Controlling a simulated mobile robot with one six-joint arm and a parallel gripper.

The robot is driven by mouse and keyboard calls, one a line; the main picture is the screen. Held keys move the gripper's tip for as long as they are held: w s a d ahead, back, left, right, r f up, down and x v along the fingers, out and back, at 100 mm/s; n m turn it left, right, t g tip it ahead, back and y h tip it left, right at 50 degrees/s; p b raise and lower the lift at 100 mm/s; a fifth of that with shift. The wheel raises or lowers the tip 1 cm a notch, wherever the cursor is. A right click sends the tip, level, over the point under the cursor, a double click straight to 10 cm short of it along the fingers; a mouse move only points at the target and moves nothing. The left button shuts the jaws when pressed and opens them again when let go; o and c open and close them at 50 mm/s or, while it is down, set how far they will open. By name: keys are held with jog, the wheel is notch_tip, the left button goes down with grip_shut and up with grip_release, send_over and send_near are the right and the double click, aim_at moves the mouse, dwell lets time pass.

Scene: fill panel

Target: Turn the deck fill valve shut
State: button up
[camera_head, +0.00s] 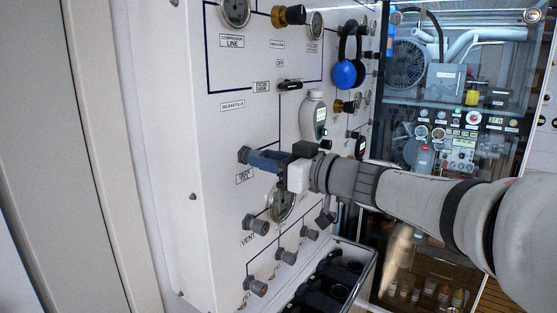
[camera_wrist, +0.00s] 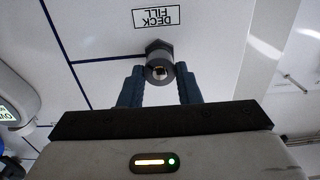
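The deck fill valve (camera_head: 244,155) is a grey knob on the white panel, just above its label (camera_head: 244,177). In the wrist view the valve (camera_wrist: 158,62) appears end-on, with a hexagonal base and a dark centre. Its "DECK FILL" label (camera_wrist: 157,17) appears upside down there. My gripper (camera_head: 256,160) reaches the valve from the right, its blue fingers pointing at the panel. In the wrist view my gripper (camera_wrist: 160,72) has a fingertip on each side of the valve. The fingers are apart, very close to its sides; whether they press on it cannot be told.
Vent knobs (camera_head: 256,225) and smaller fittings (camera_head: 255,287) sit lower on the panel. A black-slotted rack (camera_head: 325,290) stands below my arm.

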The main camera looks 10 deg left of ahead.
jog(key=c, duration=0.3)
jog(key=shift+d, duration=0.2)
jog(key=shift+c, duration=0.5)
jog(key=shift+a+f+b, duration=0.15)
jog(key=shift+b, duration=0.3)
